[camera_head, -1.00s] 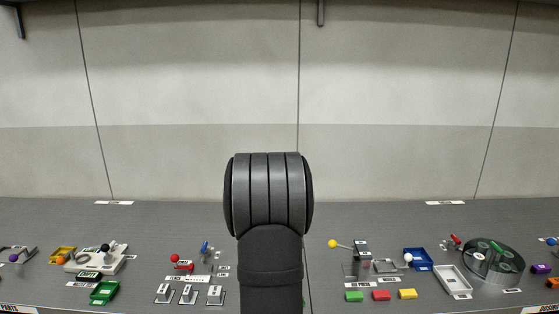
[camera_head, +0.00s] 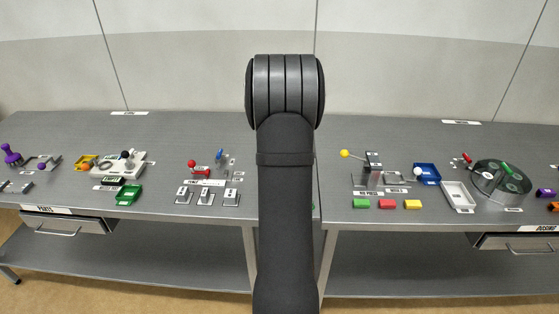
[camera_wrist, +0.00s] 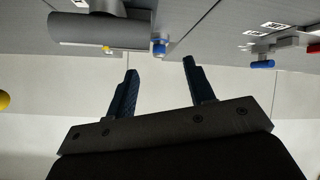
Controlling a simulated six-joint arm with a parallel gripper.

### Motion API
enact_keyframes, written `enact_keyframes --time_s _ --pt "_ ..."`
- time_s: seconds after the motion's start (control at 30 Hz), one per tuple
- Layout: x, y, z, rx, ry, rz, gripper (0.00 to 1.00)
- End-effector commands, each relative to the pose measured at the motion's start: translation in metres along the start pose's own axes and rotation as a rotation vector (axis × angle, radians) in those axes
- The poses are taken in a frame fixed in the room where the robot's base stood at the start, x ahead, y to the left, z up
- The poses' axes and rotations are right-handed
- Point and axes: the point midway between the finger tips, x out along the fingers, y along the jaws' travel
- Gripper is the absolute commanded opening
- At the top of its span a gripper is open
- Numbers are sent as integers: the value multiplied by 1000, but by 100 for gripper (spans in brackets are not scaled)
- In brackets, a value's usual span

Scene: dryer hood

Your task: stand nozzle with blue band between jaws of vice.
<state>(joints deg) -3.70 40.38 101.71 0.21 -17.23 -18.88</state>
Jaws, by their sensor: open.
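My gripper (camera_wrist: 160,66) shows in the wrist view with two dark fingers apart and nothing between them. In the head view my own arm hides it. I cannot tell whether this blue piece is the nozzle's band. It appears apart from the fingers. I cannot surely pick out the vice. A grey fixture with a purple ball (camera_head: 42,166) stands at the far left in the head view, too small to identify.
The grey bench (camera_head: 150,215) runs across the head view. A red-ball lever (camera_head: 192,164), a green tray (camera_head: 128,195), a yellow-ball lever (camera_head: 345,154), a blue tray (camera_head: 427,173) and a round turntable (camera_head: 500,182) stand on it. My arm covers the middle.

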Motion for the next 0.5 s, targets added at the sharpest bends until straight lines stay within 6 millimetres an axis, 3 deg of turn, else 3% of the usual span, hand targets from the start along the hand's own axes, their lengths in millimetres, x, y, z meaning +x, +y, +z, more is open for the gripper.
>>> enact_keyframes --time_s 0.03,0.2,0.5 --pt "17 3 -10 -53 -33 -13 49" --pt "58 13 -38 -251 -167 -82 49" --pt "95 30 -88 -595 -369 -271 49"
